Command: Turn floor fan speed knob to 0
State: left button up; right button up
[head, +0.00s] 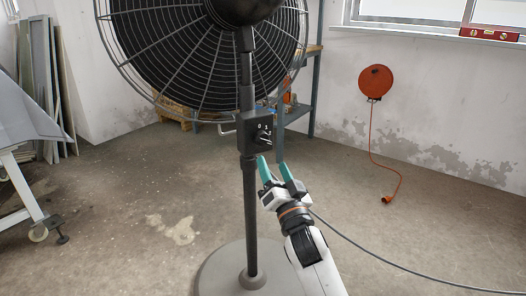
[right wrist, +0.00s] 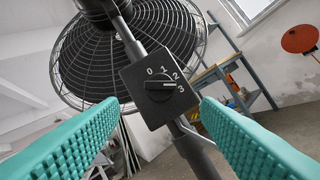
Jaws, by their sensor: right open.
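The floor fan (head: 205,60) stands at the centre left on a black pole and a round grey base (head: 215,275). Its black control box (head: 253,143) is on the pole, with a dark speed knob (head: 262,137). In the right wrist view the box (right wrist: 150,112) faces me, marked 0, 1, 2, 3. The knob (right wrist: 159,87) has its pale mark toward the right, on the 2–3 side, away from 0. My right gripper (head: 272,163), with teal fingers, is open and empty, just below and in front of the box, apart from the knob. My left gripper is not in view.
A grey-blue shelf (head: 312,95) stands behind the fan, with a wooden pallet (head: 178,114) on the floor. An orange cable reel (head: 376,81) hangs on the back wall. A white-legged table (head: 18,185) is at left. A dark cable crosses the floor at right.

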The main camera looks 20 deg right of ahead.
aim_at(263, 142)
jog(key=b+x, duration=0.1)
jog(key=x, duration=0.6)
jog(key=shift+w+b, duration=0.3)
jog(key=shift+w, duration=0.1)
jog(key=shift+c, duration=0.5)
jog(key=c, duration=0.9)
